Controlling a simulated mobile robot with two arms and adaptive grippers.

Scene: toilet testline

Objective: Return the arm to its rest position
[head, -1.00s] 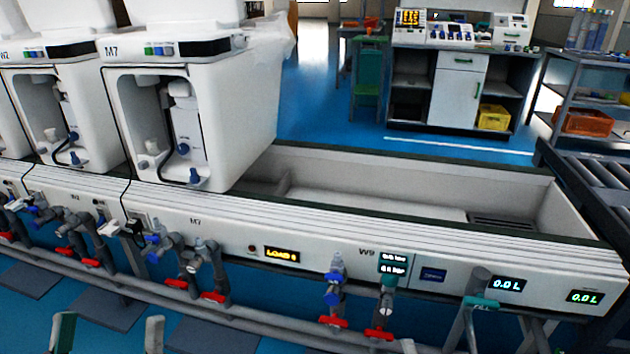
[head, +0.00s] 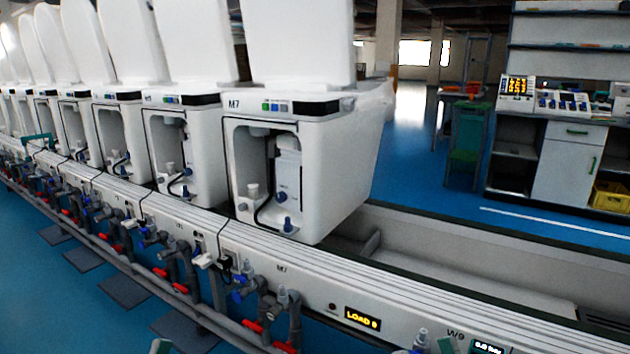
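Only a small greenish-grey tip (head: 160,346) shows at the bottom edge, left of the middle. It looks like a fingertip of my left gripper, and the rest of that arm is out of view. Another small pale green tip (head: 446,345) shows at the bottom edge right of the middle and may belong to my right gripper. Neither arm's pose can be made out, and I cannot see whether the fingers are apart or whether anything is held. No contact with the line shows.
White toilet M7 (head: 345,170) stands on the long test bench (head: 310,275), with a row of similar units to its left. Pipes with red-handled valves (head: 255,326) run along its front. An empty trough (head: 470,260) lies right. A workbench (head: 570,160) stands behind open blue floor.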

